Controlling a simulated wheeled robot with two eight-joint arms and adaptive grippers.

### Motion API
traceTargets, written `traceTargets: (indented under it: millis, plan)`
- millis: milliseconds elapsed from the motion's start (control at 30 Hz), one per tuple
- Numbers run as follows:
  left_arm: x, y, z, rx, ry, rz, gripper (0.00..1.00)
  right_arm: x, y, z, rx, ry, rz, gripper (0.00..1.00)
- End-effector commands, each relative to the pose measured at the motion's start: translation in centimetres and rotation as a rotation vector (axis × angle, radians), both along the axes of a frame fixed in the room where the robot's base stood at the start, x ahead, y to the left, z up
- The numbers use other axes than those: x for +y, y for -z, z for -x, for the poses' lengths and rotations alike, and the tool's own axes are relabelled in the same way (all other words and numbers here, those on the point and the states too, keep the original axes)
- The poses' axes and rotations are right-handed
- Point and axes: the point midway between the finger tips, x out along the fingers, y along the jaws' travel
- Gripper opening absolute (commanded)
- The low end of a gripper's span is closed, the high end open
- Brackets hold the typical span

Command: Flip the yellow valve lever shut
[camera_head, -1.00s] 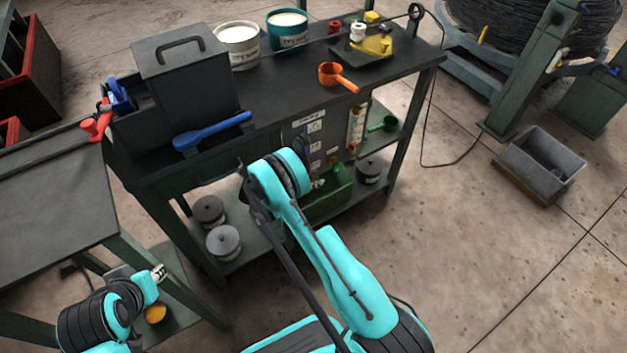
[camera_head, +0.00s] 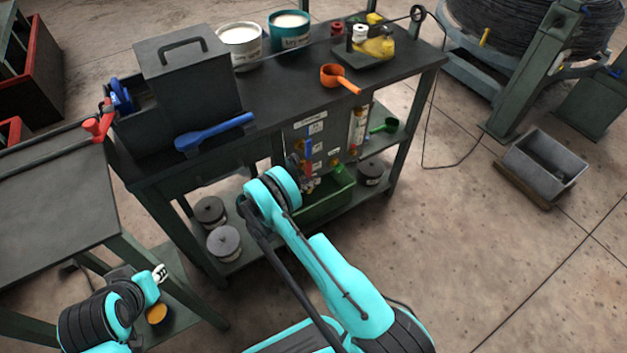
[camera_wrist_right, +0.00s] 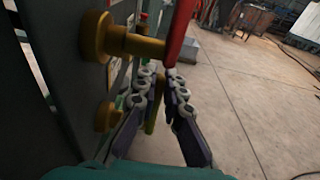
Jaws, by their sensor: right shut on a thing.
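The valve panel (camera_head: 297,133) hangs under the bench, with blue, red and other small handles on its front. In the right wrist view, a red lever (camera_wrist_right: 180,32) runs from an upper brass valve (camera_wrist_right: 97,37). A yellow strip (camera_wrist_right: 154,112), which looks like the yellow lever, lies between the fingers of my right gripper (camera_wrist_right: 162,85), below the red lever. That gripper is shut on it; the fingers hide much of it, so its exact angle is unclear. In the head view my right gripper (camera_head: 309,184) is low at the panel, partly hidden by my arm. My left gripper (camera_head: 160,273) is at lower left, away from the panel.
A second brass fitting (camera_wrist_right: 108,116) sits close left of the fingers. A green bin (camera_head: 325,203) stands on the lower shelf below the panel. The bench top (camera_head: 285,95) holds a blue scoop (camera_head: 212,131) and an orange scoop (camera_head: 340,78).

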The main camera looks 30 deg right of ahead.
Motion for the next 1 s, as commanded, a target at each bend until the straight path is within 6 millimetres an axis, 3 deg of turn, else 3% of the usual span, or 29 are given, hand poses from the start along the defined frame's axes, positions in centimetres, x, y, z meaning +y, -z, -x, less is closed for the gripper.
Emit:
traceTargets:
  millis: [267,300,367,733,1000]
  plan:
    - [0.0,0.0,0.0,0.0,0.0,0.0,0.3,0.0,0.0,0.0,0.0,0.0,0.004,0.0]
    - [0.0,0.0,0.0,0.0,0.0,0.0,0.3,0.0,0.0,0.0,0.0,0.0,0.004,0.19]
    - [0.0,0.0,0.0,0.0,0.0,0.0,0.3,0.0,0.0,0.0,0.0,0.0,0.003,0.3]
    - [0.0,0.0,0.0,0.0,0.0,0.0,0.3,0.6,-0.1,0.0,0.0,-0.003,0.003,0.3]
    - [0.0,0.0,0.0,0.0,0.0,0.0,0.3,5.7,-0.8,0.3,0.0,-0.004,0.003,0.3]
